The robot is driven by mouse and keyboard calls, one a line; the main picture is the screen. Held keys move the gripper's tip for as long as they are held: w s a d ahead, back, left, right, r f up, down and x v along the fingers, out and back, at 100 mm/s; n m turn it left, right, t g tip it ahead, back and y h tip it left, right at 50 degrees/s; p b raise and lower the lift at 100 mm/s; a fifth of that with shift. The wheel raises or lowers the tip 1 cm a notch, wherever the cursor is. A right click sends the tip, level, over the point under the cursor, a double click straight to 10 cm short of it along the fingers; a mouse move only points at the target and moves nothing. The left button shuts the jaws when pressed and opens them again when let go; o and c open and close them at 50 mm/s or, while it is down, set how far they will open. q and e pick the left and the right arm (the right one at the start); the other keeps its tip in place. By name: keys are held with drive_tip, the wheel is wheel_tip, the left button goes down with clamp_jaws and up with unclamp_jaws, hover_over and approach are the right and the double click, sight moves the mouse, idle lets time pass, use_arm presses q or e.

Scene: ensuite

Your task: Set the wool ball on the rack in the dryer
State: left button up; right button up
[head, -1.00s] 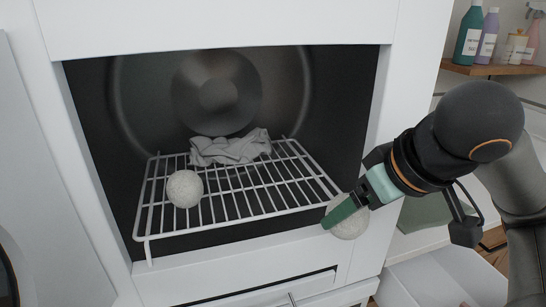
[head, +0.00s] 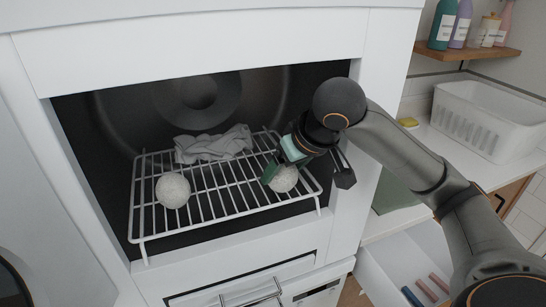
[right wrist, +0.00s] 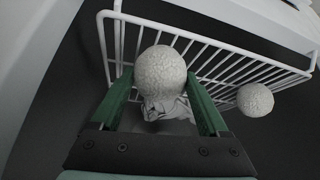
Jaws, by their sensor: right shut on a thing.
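My right gripper (head: 277,173) is inside the dryer opening, shut on a white wool ball (head: 285,179). In the right wrist view this held wool ball (right wrist: 160,71) sits between the green fingers. The ball is over the right part of the white wire rack (head: 225,204); I cannot tell whether it touches the wires. A second wool ball (head: 173,190) rests on the left part of the rack and shows at the right of the right wrist view (right wrist: 255,99). A grey cloth (head: 213,145) lies at the rack's back. My left gripper is not in view.
The dryer's white front frame (head: 190,48) surrounds the opening, with the dark drum behind. Free rack lies between the two balls. To the right are a white basket (head: 487,122), a shelf with bottles (head: 465,52) and an open drawer (head: 395,268).

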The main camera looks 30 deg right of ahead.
drive_tip(key=w, duration=0.4)
drive_tip(key=shift+w+p, duration=0.2)
drive_tip(key=shift+p, duration=0.2)
drive_tip(key=shift+s+f, duration=0.2)
drive_tip(key=shift+f, duration=0.1)
drive_tip(key=shift+f, duration=0.15)
drive_tip(key=o, duration=1.2)
drive_tip(key=shift+r, duration=0.3)
drive_tip(key=s+b, duration=0.2)
drive_tip(key=s, duration=1)
drive_tip(key=shift+s+a+r+b, duration=0.15)
drive_tip(key=shift+s+r+b, duration=0.15)
drive_tip(key=shift+r, duration=0.05)
